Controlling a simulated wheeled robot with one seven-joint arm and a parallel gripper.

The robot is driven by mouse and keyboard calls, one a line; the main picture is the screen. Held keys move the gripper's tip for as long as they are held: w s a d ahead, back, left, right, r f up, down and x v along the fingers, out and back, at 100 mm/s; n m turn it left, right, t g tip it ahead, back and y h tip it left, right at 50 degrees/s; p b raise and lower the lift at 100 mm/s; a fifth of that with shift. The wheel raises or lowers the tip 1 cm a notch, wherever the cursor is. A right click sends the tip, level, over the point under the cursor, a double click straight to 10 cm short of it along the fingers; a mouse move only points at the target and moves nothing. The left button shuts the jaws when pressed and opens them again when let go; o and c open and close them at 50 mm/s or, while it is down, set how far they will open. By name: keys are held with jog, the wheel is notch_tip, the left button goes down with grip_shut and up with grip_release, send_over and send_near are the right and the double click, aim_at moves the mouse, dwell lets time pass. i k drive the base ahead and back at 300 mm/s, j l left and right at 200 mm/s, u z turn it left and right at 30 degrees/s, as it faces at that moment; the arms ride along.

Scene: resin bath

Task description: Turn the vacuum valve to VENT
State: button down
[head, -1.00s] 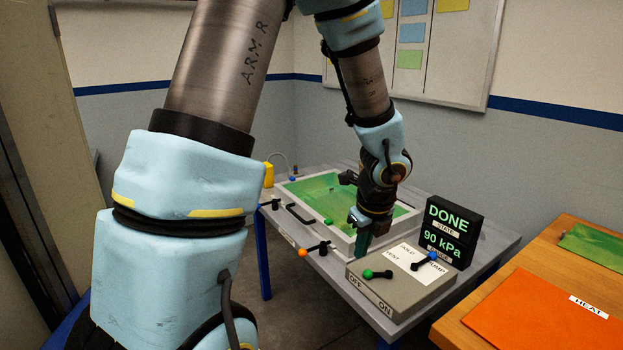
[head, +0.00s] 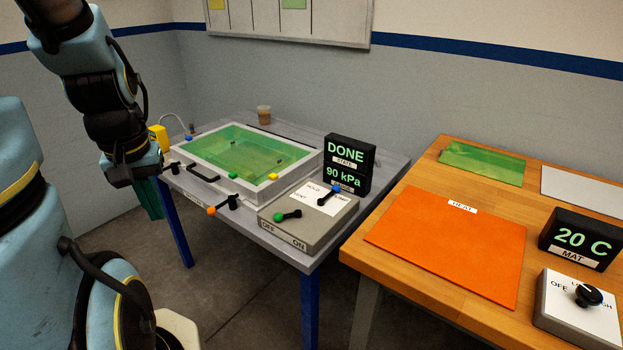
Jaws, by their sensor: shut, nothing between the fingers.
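The vacuum valve is a black lever with a blue knob (head: 336,189) on top of the grey control box (head: 325,228). Its blue end points up and right, toward the partly covered label at the box's far right. HOLD and VENT labels lie to its left. The display (head: 348,163) behind it reads DONE and 90 kPa. My gripper (head: 150,203), with dark green fingers, hangs at the left, beyond the bath table's left end in the picture. It is shut and empty, well away from the valve.
A second lever with a green knob (head: 279,217) sits by OFF/ON on the box. An orange-knobbed lever (head: 211,210) sticks out from the bath (head: 292,184). A cup (head: 263,115) stands behind. The wooden table (head: 420,187) at right holds an orange mat (head: 450,245).

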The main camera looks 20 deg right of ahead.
aim_at(336, 189)
jog(key=z, duration=1.05)
